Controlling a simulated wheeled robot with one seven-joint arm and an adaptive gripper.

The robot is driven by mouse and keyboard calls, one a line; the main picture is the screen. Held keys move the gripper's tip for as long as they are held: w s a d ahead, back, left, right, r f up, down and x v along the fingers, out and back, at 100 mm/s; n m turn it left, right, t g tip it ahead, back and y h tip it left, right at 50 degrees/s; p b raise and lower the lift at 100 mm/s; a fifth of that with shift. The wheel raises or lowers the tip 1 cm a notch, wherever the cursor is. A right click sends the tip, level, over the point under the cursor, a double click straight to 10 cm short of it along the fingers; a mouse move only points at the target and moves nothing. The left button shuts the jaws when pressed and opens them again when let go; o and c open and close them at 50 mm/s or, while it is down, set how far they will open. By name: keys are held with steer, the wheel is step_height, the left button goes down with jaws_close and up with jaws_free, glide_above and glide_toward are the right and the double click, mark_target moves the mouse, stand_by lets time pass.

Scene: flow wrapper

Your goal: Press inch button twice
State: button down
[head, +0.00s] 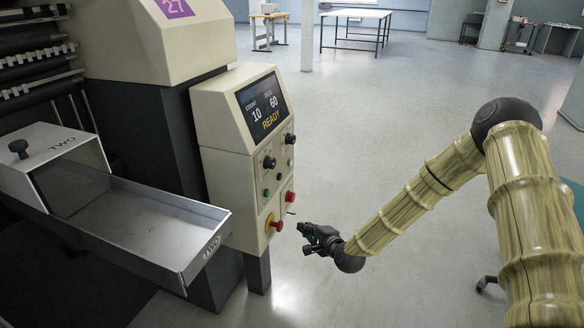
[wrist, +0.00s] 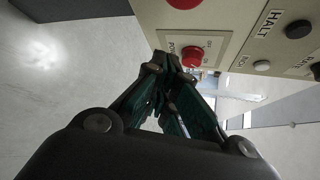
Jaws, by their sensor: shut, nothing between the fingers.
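The control panel (head: 245,160) is on the cream machine housing. The wrist view shows a black button (wrist: 299,29) by a HALT label, a white button (wrist: 262,66) and a red knob (wrist: 191,57) on a plate. My gripper (head: 303,228) is shut and empty, just right of the panel; its fingertips (wrist: 168,62) appear close to the red knob's plate. Contact is unclear.
The panel's screen (head: 262,104) reads 10, 60 and READY. A metal tray (head: 150,225) marked TWO juts out left of the panel. The floor (head: 390,110) right of the machine is open. Tables (head: 357,14) stand far back.

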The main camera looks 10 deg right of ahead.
mark_target(291, 163)
steer(key=w+d+r+m+t, duration=0.2)
steer(key=w+d+r+m, duration=0.1)
steer(key=r, duration=0.4)
steer(key=w+d+r+m+t+h, duration=0.1)
steer(key=w+d+r+m+t, duration=0.2)
steer(key=w+d+r, duration=0.3)
steer(key=shift+w+d+r, duration=0.3)
steer(key=shift+d+r, duration=0.15)
steer(key=shift+r, duration=0.3)
steer(key=shift+a, duration=0.1)
steer(key=w+a+b, duration=0.1)
steer(key=w+a, duration=0.4)
steer(key=a, duration=0.2)
steer(key=shift+w+a+b, duration=0.4)
steer(key=shift+a+b, duration=0.3)
steer(key=shift+a, duration=0.1)
stand_by(1.7)
steer(key=shift+d, duration=0.1)
steer(key=shift+s+d, duration=0.45)
steer(key=shift+d, duration=0.15)
steer(key=shift+d, duration=0.1)
